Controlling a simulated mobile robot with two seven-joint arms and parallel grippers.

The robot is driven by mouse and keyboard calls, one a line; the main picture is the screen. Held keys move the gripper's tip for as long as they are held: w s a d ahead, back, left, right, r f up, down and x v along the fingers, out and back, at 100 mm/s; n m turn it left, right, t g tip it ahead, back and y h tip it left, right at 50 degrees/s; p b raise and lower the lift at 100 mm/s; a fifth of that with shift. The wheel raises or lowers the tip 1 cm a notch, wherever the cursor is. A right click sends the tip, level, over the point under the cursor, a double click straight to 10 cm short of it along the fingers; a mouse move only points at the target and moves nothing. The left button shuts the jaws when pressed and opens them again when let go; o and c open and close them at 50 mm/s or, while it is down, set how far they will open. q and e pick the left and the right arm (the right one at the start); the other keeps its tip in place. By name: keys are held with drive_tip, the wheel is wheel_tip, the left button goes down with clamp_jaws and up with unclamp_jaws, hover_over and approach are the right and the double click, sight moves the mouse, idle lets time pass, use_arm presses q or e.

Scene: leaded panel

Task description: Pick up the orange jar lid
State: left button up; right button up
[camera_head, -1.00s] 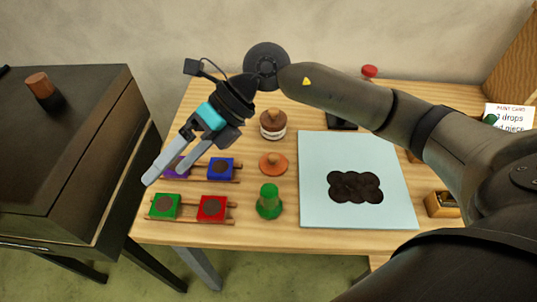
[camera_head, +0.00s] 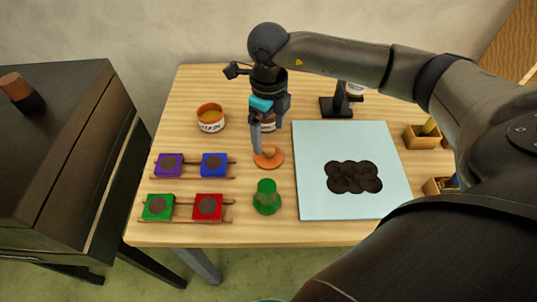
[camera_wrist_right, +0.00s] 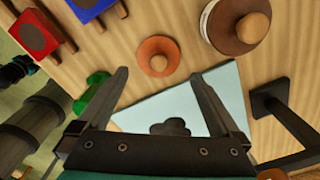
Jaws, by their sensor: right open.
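The orange jar lid (camera_head: 275,162), a round disc with a knob, lies on the table between the blue block and the pale blue mat. In the right wrist view the lid (camera_wrist_right: 153,68) shows whole, between and beyond the fingertips. My right gripper (camera_head: 256,151) points down close above the lid's left side in the head view. Its fingers are apart and empty in the right wrist view (camera_wrist_right: 158,75). Whether a finger touches the lid cannot be told. My left gripper does not show clearly.
A white jar with a brown knobbed lid (camera_wrist_right: 228,38) stands close behind the orange lid. A green knobbed piece (camera_head: 266,197) stands in front. Racks with coloured blocks (camera_head: 208,207) are left, the mat (camera_head: 315,140) right. An open orange-rimmed jar (camera_head: 210,124) stands back left.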

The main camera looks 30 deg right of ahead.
sight(267, 149)
wheel_tip(267, 149, down, 7)
drive_tip(key=shift+a+r, duration=0.1)
drive_tip(key=shift+r, duration=0.05)
idle(0.4)
drive_tip(key=c, duration=1)
drive_tip(key=shift+r, duration=0.15)
